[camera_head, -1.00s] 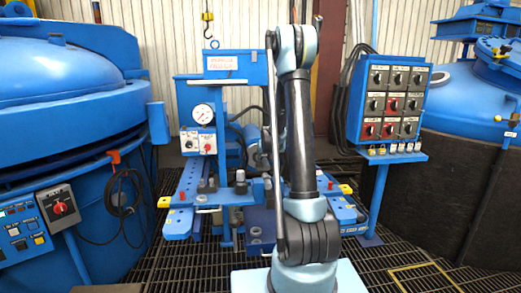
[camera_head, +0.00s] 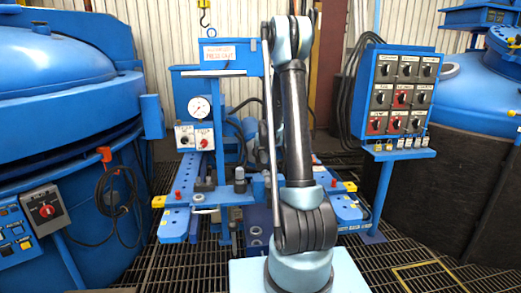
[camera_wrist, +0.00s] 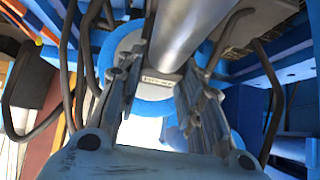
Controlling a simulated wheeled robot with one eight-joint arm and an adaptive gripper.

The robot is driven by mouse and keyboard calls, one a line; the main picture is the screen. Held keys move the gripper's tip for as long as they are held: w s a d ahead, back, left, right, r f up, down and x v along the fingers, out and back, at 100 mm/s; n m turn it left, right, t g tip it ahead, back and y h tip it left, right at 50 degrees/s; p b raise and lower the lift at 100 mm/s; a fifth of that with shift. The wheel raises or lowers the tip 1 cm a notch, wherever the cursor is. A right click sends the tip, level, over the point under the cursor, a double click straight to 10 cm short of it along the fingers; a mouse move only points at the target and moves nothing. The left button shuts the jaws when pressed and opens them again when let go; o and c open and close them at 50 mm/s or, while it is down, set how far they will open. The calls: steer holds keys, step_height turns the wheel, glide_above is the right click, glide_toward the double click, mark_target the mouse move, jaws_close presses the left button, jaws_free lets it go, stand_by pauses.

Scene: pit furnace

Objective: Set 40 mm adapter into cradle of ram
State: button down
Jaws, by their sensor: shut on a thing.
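In the wrist view my gripper (camera_wrist: 163,98) has its two fingers on either side of a pale grey piece with a small label (camera_wrist: 158,78). I take this for the 40 mm adapter; the label is too small to read. A smooth grey cylinder (camera_wrist: 190,30) runs up from it, and a blue ring (camera_wrist: 145,106) shows around and behind it. I cannot tell whether the piece touches the ring. The blue press (camera_head: 217,85) stands ahead in the head view. My arm hides part of it, and my gripper and the cradle cannot be made out there.
A big blue furnace vessel (camera_head: 60,95) stands at the left, with a switch box (camera_head: 46,208) and hanging cable. A control panel (camera_head: 403,95) on a post stands right of the press. Hoses (camera_wrist: 72,60) run near the gripper. Open grating floor (camera_head: 180,265) lies in front.

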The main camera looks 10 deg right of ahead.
steer(key=shift+s+f, duration=0.1)
steer(key=shift+f, duration=1.95)
steer(key=shift+f, duration=0.15)
steer(key=shift+s+f, duration=0.1)
steer(key=shift+s, duration=0.1)
steer(key=shift+s+d, duration=0.1)
steer(key=shift+d, duration=0.05)
stand_by(0.6)
steer(key=shift+f, duration=1.1)
